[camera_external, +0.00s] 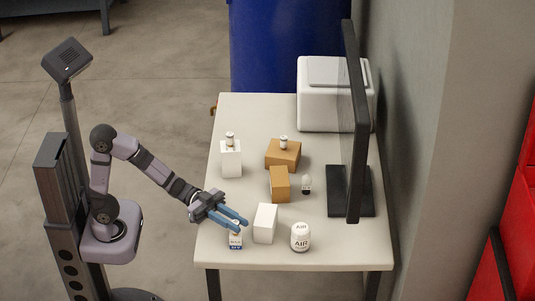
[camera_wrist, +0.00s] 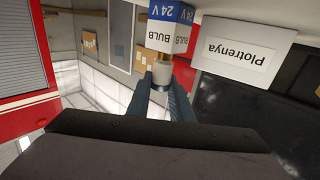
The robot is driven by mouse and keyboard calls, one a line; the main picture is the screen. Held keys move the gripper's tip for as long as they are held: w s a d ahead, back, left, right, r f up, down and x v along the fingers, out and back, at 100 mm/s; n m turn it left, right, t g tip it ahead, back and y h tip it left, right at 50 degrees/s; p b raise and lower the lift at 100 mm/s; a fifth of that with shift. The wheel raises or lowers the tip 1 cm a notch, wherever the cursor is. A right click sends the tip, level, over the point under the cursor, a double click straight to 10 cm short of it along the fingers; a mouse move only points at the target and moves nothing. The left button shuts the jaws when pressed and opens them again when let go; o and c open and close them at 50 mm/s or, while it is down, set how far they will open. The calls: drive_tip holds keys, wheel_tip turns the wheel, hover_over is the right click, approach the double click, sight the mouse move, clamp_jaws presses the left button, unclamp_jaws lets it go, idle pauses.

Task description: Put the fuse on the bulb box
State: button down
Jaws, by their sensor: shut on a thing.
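My gripper (camera_external: 240,222) is in the front left part of the table, shut on a small grey-white cylinder, the fuse (camera_wrist: 162,76), which shows between the fingertips in the wrist view. The bulb box (camera_external: 236,241) is a small white and blue carton standing directly below the fingers. The wrist view shows its "24 V" and "BULB" print (camera_wrist: 166,35) upside down, just beyond the fuse. The fuse lines up with the box's top end; I cannot tell whether they touch. The fingers hide most of the fuse and the box top in the external view.
Brown boxes (camera_external: 279,185) (camera_external: 283,158), a tall white box (camera_external: 231,163) and a light bulb (camera_external: 306,183) stand behind. A monitor (camera_external: 352,130) borders the right side.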

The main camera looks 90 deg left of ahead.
drive_tip(key=shift+f, duration=0.2)
drive_tip(key=c, duration=1.6)
unclamp_jaws()
drive_tip(key=shift+r, duration=0.1)
drive_tip(key=shift+r, duration=0.2)
drive_tip(key=v, duration=0.5)
drive_tip(key=shift+s+a+f, duration=0.15)
drive_tip(key=shift+a, duration=0.05)
drive_tip(key=shift+s+a+b, duration=0.15)
drive_tip(key=shift+s+b, duration=0.05)
drive_tip(key=shift+b, duration=0.2)
drive_tip(key=shift+b+v, duration=0.8)
drive_tip(key=shift+b, duration=0.1)
